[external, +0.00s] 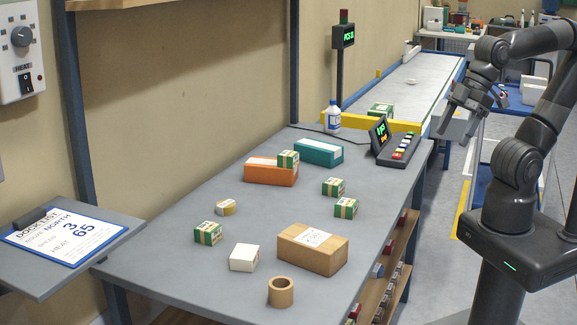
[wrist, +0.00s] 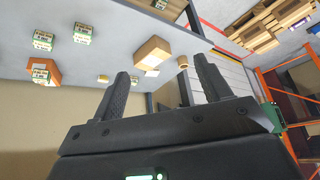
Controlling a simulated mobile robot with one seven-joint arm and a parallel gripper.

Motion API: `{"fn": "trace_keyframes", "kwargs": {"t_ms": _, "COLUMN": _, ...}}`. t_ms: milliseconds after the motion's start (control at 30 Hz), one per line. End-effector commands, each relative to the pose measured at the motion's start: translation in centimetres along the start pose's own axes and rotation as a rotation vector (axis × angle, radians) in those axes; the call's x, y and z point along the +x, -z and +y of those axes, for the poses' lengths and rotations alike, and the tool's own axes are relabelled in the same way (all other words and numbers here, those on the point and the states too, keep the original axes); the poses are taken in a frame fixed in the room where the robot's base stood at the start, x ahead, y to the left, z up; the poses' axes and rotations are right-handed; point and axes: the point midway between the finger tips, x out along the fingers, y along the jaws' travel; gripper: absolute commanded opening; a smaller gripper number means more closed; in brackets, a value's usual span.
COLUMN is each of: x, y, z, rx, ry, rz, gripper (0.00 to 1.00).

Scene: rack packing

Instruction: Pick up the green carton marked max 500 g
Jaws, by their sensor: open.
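Several green-and-white cartons are in the external view; their markings are too small to read, so I cannot tell which says max 500 g. One carton (external: 288,159) sits on an orange box (external: 268,174). Two stand on the bench right of it, a rear carton (external: 333,187) and a nearer carton (external: 346,208). Another carton (external: 208,233) is at the front left, and one more (external: 381,110) is by the conveyor's end. The wrist view also shows green cartons (wrist: 82,33) far off. My gripper (external: 459,126) is open and empty, raised beyond the bench's right edge, away from all cartons.
On the bench (external: 180,272) are a brown box (external: 312,250), a white box (external: 244,258), a tape roll (external: 281,292), a small white-yellow box (external: 225,207) and a teal box (external: 318,153). A display with a button panel (external: 399,150) and a bottle (external: 333,117) stand at the back.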

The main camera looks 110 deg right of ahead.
Motion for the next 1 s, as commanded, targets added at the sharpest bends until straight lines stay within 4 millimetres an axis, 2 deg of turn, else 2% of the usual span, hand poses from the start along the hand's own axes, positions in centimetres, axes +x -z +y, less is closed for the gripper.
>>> {"fn": "trace_keyframes", "kwargs": {"t_ms": 267, "x": 0.0, "y": 0.0, "z": 0.0, "rx": 0.000, "ry": 0.000, "rz": 0.000, "gripper": 0.71}}
{"fn": "trace_keyframes", "kwargs": {"t_ms": 333, "x": 0.0, "y": 0.0, "z": 0.0, "rx": 0.000, "ry": 0.000, "rz": 0.000, "gripper": 0.75}}
{"fn": "trace_keyframes", "kwargs": {"t_ms": 533, "x": 0.0, "y": 0.0, "z": 0.0, "rx": 0.000, "ry": 0.000, "rz": 0.000, "gripper": 0.75}}
{"fn": "trace_keyframes", "kwargs": {"t_ms": 633, "x": 0.0, "y": 0.8, "z": 0.1, "rx": 0.009, "ry": -0.007, "rz": -0.003, "gripper": 0.75}}
{"fn": "trace_keyframes", "kwargs": {"t_ms": 767, "x": 0.2, "y": 3.4, "z": 0.7, "rx": 0.039, "ry": -0.034, "rz": -0.016, "gripper": 0.75}}
{"fn": "trace_keyframes", "kwargs": {"t_ms": 1000, "x": 1.8, "y": 11.1, "z": 2.5, "rx": 0.130, "ry": -0.108, "rz": -0.042, "gripper": 0.75}}
